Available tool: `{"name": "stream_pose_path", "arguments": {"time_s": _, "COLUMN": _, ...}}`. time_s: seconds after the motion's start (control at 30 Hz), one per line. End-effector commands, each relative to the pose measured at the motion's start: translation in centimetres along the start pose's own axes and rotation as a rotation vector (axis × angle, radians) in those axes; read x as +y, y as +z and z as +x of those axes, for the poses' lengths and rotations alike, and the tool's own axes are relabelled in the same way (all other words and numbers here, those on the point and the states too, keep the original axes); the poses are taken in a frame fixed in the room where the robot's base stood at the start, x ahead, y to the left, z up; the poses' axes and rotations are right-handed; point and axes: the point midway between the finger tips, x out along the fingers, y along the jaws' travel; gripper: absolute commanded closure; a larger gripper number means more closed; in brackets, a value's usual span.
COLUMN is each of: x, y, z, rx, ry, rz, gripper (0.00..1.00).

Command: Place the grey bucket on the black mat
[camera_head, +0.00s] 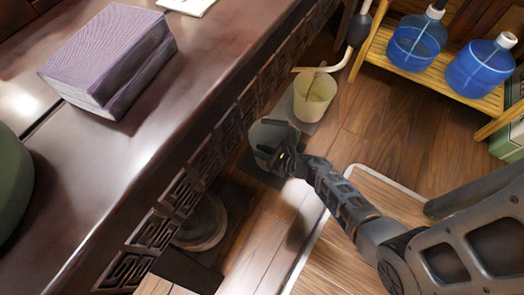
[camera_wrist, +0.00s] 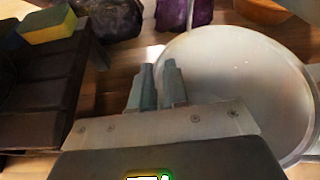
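The grey bucket (camera_head: 262,132) is open-topped and below the dark table's edge in the head view. In the wrist view the bucket (camera_wrist: 240,75) fills the right side, seen into from above. My gripper (camera_head: 279,158) is at the bucket's near rim. In the wrist view its two fingers (camera_wrist: 158,88) are close together with the rim between them, one inside and one outside. The black mat (camera_head: 257,170) shows as a dark patch on the floor under the bucket, partly hidden by it and my arm. I cannot tell whether the bucket touches the mat.
A cream bucket (camera_head: 314,92) stands just behind, under a curved spout. Blue water bottles (camera_head: 416,42) stand on a wooden shelf (camera_head: 440,80) at the upper right. The carved table (camera_head: 120,150) borders the left. A yellow sponge (camera_wrist: 47,24) shows in the wrist view.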

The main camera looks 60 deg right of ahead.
Motion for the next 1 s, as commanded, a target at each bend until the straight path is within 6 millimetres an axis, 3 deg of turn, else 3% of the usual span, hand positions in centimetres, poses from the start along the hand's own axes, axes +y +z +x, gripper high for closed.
{"name": "stream_pose_path", "arguments": {"time_s": 0.17, "x": 0.0, "y": 0.0, "z": 0.0, "rx": 0.000, "ry": 0.000, "rz": 0.000, "gripper": 0.68}}
{"name": "stream_pose_path", "arguments": {"time_s": 0.53, "x": 0.1, "y": 0.1, "z": -0.9, "rx": 0.001, "ry": 0.001, "rz": 0.000, "gripper": 0.67}}
{"name": "stream_pose_path", "arguments": {"time_s": 1.0, "x": 0.1, "y": 0.2, "z": -9.6, "rx": 0.002, "ry": 0.002, "rz": -0.001, "gripper": 0.67}}
